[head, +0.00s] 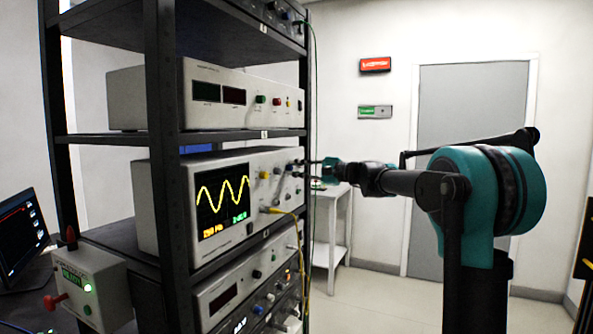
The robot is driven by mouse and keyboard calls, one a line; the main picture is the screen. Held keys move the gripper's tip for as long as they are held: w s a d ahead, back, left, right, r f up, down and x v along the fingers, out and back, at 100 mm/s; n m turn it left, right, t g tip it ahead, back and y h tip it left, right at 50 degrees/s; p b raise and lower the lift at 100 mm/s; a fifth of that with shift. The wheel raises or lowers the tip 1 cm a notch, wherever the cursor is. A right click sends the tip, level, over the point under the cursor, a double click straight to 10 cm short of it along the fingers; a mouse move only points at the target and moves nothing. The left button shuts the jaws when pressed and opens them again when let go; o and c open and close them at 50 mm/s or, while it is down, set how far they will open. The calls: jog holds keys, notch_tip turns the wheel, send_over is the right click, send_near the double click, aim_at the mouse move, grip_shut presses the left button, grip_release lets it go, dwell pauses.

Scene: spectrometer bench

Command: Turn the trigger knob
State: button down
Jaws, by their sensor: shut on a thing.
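The oscilloscope (180,205) sits on a middle shelf of the rack, with a yellow sine wave on its screen (222,204). Small knobs and connectors run along the right part of its front panel. My gripper (302,168) reaches in from the right, with its dark fingers at the panel's right edge. It is shut on a small knob there, taken as the trigger knob. The fingers mostly hide the knob, and its label is too small to read.
A yellow cable (298,225) hangs from the oscilloscope's lower front. Other instruments fill the shelves above and below, close to my arm's level. A small side table (331,222) stands behind. A green-lit box with a red lever (90,288) is at lower left. The floor at right is clear.

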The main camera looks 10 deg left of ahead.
jog(key=n, duration=0.5)
jog(key=shift+n, duration=0.3)
dwell(0.5)
jog(key=c, duration=1.4)
grip_release()
jog(key=shift+d, duration=0.1)
jog(key=v, duration=1.2)
